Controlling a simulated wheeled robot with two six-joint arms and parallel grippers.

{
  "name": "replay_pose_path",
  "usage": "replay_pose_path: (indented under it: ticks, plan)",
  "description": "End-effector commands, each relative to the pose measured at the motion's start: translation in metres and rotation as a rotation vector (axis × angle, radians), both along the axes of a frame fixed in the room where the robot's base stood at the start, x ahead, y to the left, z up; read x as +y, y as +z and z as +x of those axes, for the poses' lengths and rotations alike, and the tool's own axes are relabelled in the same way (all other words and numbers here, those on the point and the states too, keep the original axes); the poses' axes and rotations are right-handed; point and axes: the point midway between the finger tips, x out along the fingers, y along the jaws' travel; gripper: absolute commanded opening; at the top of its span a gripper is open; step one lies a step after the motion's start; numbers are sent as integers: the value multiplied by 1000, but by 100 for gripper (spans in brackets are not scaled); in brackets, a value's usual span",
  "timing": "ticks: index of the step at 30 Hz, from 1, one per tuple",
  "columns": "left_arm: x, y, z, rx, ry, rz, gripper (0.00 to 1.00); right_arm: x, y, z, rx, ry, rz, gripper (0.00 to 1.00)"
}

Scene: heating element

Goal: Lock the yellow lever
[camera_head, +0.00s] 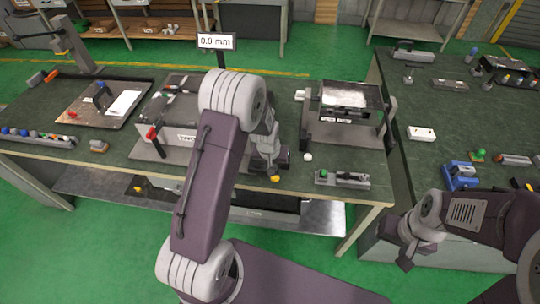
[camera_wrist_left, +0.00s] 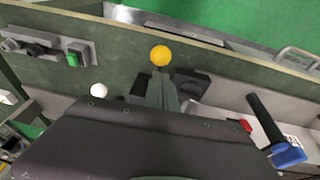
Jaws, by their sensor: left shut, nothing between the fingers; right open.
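The yellow lever shows as a round yellow knob (camera_head: 275,178) at the front edge of the middle workbench. In the left wrist view the knob (camera_wrist_left: 160,55) lies just beyond my left fingertips, and its shaft is mostly hidden. My left gripper (camera_head: 268,170) is shut and empty, pointing down right beside the knob; its closed fingers (camera_wrist_left: 162,90) point toward it. I cannot tell whether they touch it. My right gripper (camera_head: 407,254) is open and empty at the lower right, away from the lever.
A white ball knob (camera_head: 308,157) stands near the yellow one. A red-handled lever (camera_head: 151,133) stands to the left. A small fixture with a green button (camera_head: 342,179) sits on the bench's front right. A machine (camera_head: 345,112) stands behind. Green floor is clear in front.

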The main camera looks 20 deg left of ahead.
Motion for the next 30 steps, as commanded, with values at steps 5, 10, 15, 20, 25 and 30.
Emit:
replay_pose_path:
  ticks: [5, 10, 15, 20, 25, 30]
  plan:
    - [-2, 36, -16, -19, 1, 1, 0, 0, 3, 0, 0, 0, 0, 71]
    - [-6, 61, -44, -24, 1, 1, 0, 0, -3, 0, 0, 0, 0, 71]
    - [-9, 77, -62, -24, 1, 1, 0, 0, -5, 0, 0, 0, 0, 71]
    - [-10, 82, -68, -23, 1, 2, 0, 0, -5, 0, 0, 0, 0, 71]
    - [-10, 83, -68, -23, 2, 2, 0, 0, -5, 0, 0, 0, 0, 71]
    - [-13, 81, -65, -61, -9, 2, 0, 0, -20, 0, -1, 0, 0, 71]
